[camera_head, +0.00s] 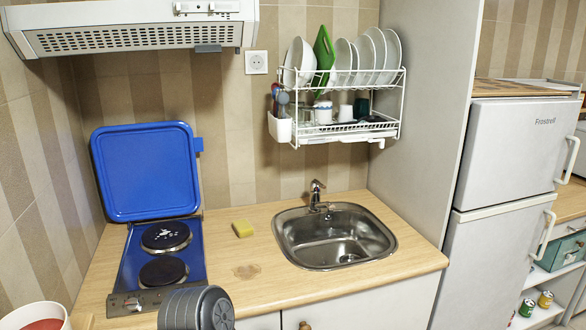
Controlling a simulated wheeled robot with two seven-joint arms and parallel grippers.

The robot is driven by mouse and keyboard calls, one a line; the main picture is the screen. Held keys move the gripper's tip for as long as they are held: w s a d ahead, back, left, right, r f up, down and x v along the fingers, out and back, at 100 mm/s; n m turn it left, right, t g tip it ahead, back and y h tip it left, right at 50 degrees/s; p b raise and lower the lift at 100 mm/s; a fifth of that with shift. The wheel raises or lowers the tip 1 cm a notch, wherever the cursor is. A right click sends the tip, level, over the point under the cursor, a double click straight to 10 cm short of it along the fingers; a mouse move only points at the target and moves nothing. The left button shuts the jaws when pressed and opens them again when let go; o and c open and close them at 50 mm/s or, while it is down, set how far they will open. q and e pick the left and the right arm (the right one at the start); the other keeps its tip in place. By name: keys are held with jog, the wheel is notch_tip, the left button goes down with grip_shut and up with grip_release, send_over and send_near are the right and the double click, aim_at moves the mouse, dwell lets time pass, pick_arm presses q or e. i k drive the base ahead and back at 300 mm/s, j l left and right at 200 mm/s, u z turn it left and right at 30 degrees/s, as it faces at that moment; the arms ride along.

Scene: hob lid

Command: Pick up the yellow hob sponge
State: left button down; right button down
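Neither my left nor my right gripper is in view.
The steel sink (336,237) with its tap (316,196) is right of the sponge. A white dish rack (337,138) with plates hangs above. A dark ribbed cylinder shows at the bottom, possibly mine.

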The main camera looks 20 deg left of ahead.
aim_at(243, 228)
jog(key=i+l, duration=0.8)
jog(key=l, duration=0.25)
jog(key=u, duration=1.75)
jog(key=l, duration=0.1)
